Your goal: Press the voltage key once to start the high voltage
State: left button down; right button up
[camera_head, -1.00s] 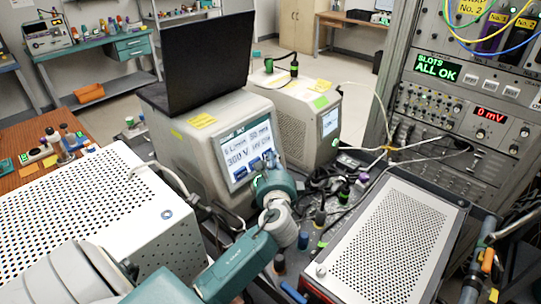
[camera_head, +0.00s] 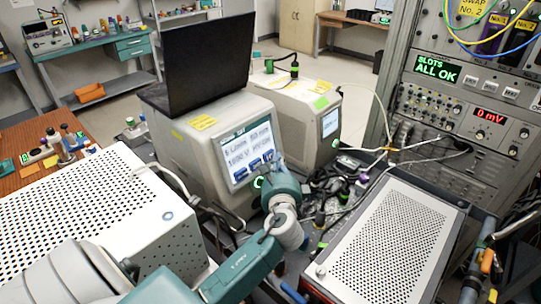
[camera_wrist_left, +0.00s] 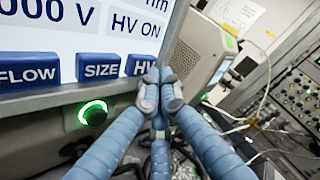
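The classifier (camera_head: 205,140) is a beige box with a tilted touchscreen (camera_head: 248,150). In the left wrist view its screen reads "000 V" at the cut-off left and "HV ON". Blue keys FLOW (camera_wrist_left: 28,73), SIZE (camera_wrist_left: 102,68) and HV (camera_wrist_left: 143,64) line its lower edge. My left gripper (camera_wrist_left: 160,92) has its blue-grey fingers brought together, with nothing between them. The fingertips are at the lower right of the screen, partly covering the HV key. I cannot tell if they touch it. In the head view the left gripper (camera_head: 276,172) is just right of the screen.
A green-lit round button (camera_wrist_left: 93,112) is below the screen. A black laptop (camera_head: 208,65) stands on the classifier. A second beige instrument (camera_head: 300,125) is behind it. A perforated metal box (camera_head: 390,230) is at the right, a white one (camera_head: 90,205) at the left. Cables lie between.

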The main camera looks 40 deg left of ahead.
pick_arm(q)
jog(key=shift+d, duration=0.3)
jog(key=d, duration=0.2)
jog(key=d+r+p, duration=0.1)
jog(key=d, duration=0.1)
jog(key=shift+s+d+r, duration=0.15)
jog(key=shift+s+d, duration=0.05)
jog(key=shift+d, duration=0.15)
dwell(0.9)
